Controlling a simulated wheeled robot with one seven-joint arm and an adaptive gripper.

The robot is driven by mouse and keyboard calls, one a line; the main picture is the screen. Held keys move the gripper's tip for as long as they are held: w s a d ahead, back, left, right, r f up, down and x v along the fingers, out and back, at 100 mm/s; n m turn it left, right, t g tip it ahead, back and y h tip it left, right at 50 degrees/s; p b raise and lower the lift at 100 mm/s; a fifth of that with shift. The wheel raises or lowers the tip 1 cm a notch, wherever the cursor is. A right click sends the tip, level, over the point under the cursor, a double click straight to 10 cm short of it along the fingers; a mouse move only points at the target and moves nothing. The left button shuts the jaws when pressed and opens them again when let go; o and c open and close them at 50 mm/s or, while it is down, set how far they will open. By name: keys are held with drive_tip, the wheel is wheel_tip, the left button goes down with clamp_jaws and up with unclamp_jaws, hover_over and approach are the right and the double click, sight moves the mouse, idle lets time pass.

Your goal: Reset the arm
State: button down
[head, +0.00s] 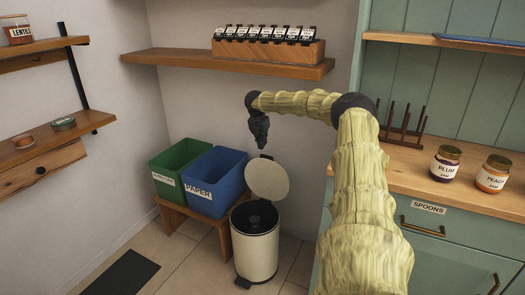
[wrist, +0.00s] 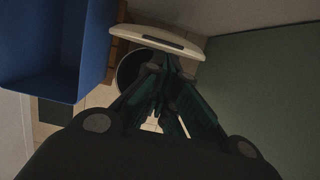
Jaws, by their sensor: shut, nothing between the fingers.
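My arm, in a pale wood-like cover, reaches up and to the left in the head view. My gripper (head: 263,152) hangs from its end, pointing down, above the pedal bin's raised lid (head: 268,180). In the wrist view my gripper (wrist: 165,105) is shut with nothing held, and it partly hides the bin's dark opening (wrist: 130,68). The cream pedal bin (head: 256,260) stands on the floor below with its lid up. The lid also shows in the wrist view (wrist: 155,38).
A blue paper bin (head: 218,180) and a green bin (head: 178,163) stand on a wooden bench left of the pedal bin. A wall shelf (head: 225,65) with a spice rack (head: 268,52) is above. At right, a counter holds jam jars (head: 445,163) and a peg rack (head: 405,130).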

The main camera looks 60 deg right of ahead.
drive_tip(key=shift+d+r, duration=0.35)
drive_tip(key=shift+r, duration=0.05)
